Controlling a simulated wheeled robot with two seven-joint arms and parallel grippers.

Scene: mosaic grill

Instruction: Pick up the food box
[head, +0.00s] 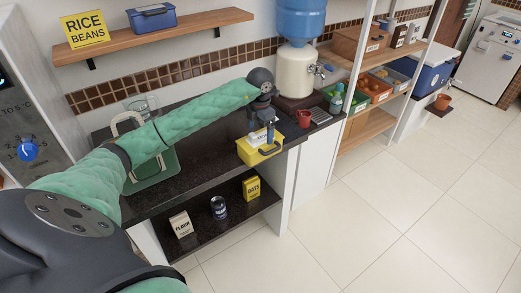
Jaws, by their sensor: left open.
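A similar blue box (152,17) with a handle stands on the wall shelf (170,37). My right gripper is out of view.
A red mug (304,118) and a water dispenser (298,70) stand right of the yellow box. Flour (181,224), a dark can (218,208) and an oats box (251,188) stand on the lower shelf. The floor at right is clear.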

